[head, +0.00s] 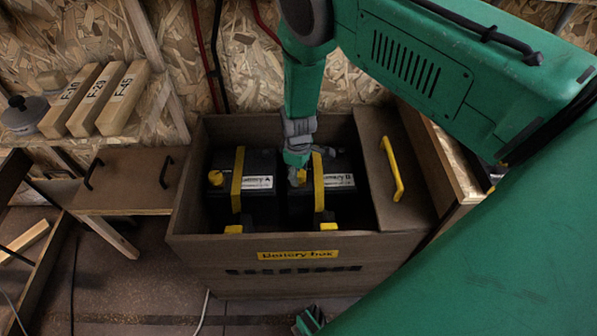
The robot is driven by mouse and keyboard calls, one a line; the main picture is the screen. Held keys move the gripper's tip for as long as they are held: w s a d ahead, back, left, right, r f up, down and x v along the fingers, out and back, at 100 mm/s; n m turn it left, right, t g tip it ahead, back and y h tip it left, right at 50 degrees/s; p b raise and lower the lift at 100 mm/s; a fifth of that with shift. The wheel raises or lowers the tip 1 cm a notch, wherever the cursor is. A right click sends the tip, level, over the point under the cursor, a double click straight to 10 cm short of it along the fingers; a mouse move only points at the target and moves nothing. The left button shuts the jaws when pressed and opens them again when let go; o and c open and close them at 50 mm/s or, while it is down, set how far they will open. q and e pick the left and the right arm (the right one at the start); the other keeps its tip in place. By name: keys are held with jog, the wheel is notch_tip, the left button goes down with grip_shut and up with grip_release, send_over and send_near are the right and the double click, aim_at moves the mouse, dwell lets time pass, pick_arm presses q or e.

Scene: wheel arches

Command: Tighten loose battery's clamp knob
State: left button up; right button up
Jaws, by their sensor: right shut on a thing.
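The brown battery box (215,245) stands open against the back wall. Battery A (258,165) sits on its left side, with a yellow strap (238,178) and a yellow knob (216,178) at its left. Battery B (341,165) sits to the right, with its own yellow strap (318,185). My right gripper (300,167) reaches down from above to battery B's left side. It is shut on battery B's yellow clamp knob (300,178), which is mostly hidden by the fingers. Which clamp is loose cannot be told. I do not see my left gripper clearly.
A brown lid with a yellow handle (391,168) leans at the box's right end. A low panel with two black handles (125,180) stands at left. Cables hang behind the box.

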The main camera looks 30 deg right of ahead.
jog(key=m, duration=0.5)
jog(key=shift+w+m, duration=0.2)
jog(key=shift+m, duration=0.2)
jog(key=m, duration=0.5)
jog(key=shift+r+m, duration=0.1)
jog(key=shift+m, duration=0.3)
jog(key=shift+w+m, duration=0.1)
jog(key=shift+m, duration=0.2)
jog(key=o, duration=1)
jog(key=shift+o, duration=0.7)
